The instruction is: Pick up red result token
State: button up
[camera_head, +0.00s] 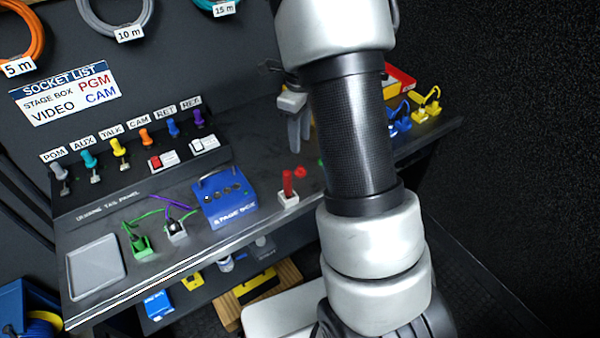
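A small red round piece (300,171), which looks like the red result token, lies on the dark bench just right of a red upright post (288,182) in a white base. A green piece (321,162) is partly hidden behind my arm. My gripper (299,146) hangs fingers down over the bench, above and behind the red piece in the picture. Its fingers look empty, but the gap between them is too small to judge. My arm covers the bench to the right of the red piece.
A blue stage box (230,204) stands left of the red post, with green and purple cabled plugs (142,244) beyond it. A grey tray (95,266) is at the bench's left end. Blue and yellow connectors (425,109) stand at the right. A labelled socket panel (130,165) runs along the back.

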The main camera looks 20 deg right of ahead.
aim_at(300, 166)
notch_tip(300, 166, down, 10)
jog(key=shift+s+r+b, duration=0.1)
jog(key=shift+s+b, duration=0.05)
jog(key=shift+b, duration=0.55)
grip_shut()
